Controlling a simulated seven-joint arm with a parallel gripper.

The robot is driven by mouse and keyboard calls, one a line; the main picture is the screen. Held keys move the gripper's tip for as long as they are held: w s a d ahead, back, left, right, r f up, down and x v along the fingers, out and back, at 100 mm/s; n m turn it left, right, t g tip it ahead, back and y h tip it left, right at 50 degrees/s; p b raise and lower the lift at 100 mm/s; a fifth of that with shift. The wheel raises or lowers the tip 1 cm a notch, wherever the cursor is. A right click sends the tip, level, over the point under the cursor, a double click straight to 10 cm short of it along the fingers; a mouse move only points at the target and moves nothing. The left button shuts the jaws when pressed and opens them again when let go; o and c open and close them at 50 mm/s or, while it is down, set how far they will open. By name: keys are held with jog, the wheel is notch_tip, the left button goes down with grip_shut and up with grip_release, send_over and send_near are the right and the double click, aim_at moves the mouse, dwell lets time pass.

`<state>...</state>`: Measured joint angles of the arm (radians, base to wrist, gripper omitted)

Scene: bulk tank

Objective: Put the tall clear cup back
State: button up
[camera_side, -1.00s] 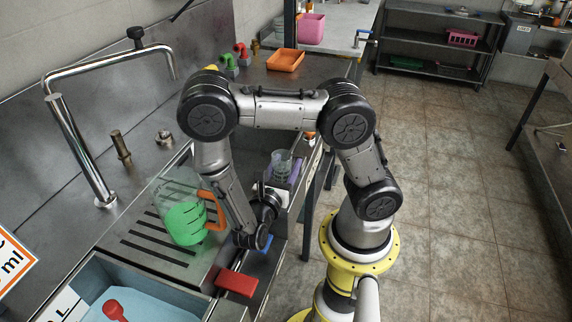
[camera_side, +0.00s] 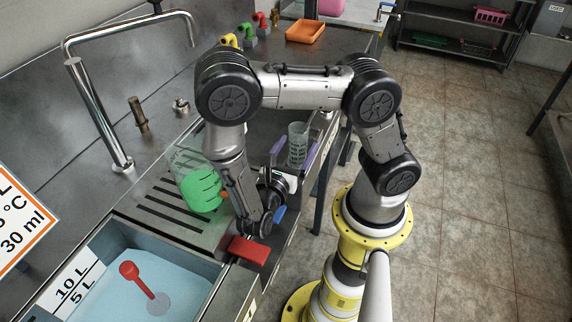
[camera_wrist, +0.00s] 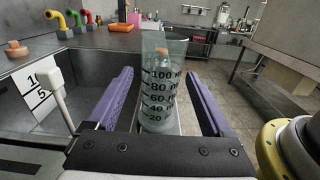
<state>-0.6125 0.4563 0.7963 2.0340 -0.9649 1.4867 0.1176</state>
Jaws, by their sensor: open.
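The tall clear cup (camera_side: 298,142) stands upright with black graduation marks, at the right edge of the counter in the side view. It also fills the middle of the wrist view (camera_wrist: 158,88) and looks empty. My gripper (camera_side: 293,152) is open, with its purple fingers on either side of the cup. In the wrist view my gripper (camera_wrist: 158,82) shows a gap between each finger and the cup. The cup's foot is partly hidden by the gripper in the side view.
A clear jug with green liquid (camera_side: 200,190) stands on the slotted drain area (camera_side: 165,205), partly behind my arm. A water-filled basin (camera_side: 115,285) with a red-handled tool (camera_side: 135,275) and a red block (camera_side: 249,250) lie in front. An orange tray (camera_side: 305,31) is farther back.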

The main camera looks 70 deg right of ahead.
jog(key=a, duration=0.7)
jog(key=shift+a, duration=0.35)
jog(key=s+r+m+t+y, duration=0.4)
jog(key=r+m+t+y, duration=0.1)
jog(key=r+m+y, duration=1.1)
jog(key=shift+s+r+m+t+y, duration=0.15)
jog(key=shift+r+m+t+y, duration=0.2)
jog(key=shift+m+y, duration=0.65)
